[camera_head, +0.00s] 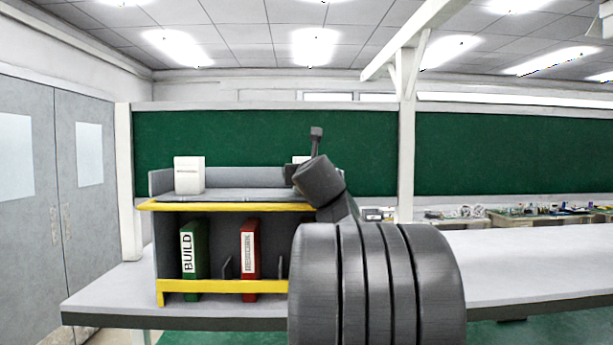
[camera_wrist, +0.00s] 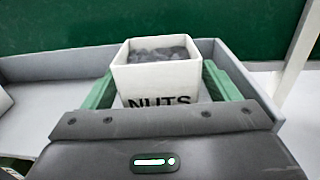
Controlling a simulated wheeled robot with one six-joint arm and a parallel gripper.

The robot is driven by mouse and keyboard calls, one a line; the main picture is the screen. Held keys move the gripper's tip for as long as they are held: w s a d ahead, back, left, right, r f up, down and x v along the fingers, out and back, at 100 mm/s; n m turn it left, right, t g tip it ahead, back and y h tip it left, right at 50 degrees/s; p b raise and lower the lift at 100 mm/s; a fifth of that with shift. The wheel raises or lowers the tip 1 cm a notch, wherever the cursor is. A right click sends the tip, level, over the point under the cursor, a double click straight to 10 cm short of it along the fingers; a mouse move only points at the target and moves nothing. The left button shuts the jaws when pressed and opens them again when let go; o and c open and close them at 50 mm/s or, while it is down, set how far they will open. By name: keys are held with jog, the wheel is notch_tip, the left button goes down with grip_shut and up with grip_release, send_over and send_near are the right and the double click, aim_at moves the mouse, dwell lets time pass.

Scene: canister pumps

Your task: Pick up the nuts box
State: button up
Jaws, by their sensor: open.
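The nuts box (camera_wrist: 160,80) is a white open-topped box with dark nuts inside and "NUTS" on its front, in the wrist view. It stands on the grey top shelf. My gripper (camera_wrist: 160,92) is open, with one green finger on each side of the box. I cannot tell whether the fingers touch it. In the head view only a small white part of what looks like this box (camera_head: 299,159) shows at the right of the shelf top; my arm hides the rest.
A second white box (camera_head: 189,175) stands at the left of the shelf top (camera_head: 240,195), which has a raised back wall. Below are a green "BUILD" binder (camera_head: 195,250) and a red binder (camera_head: 250,248). The bench (camera_head: 530,260) to the right is clear.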

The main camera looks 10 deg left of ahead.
jog(key=c, duration=1.1)
jog(key=shift+c, duration=0.7)
jog(key=shift+r, duration=0.1)
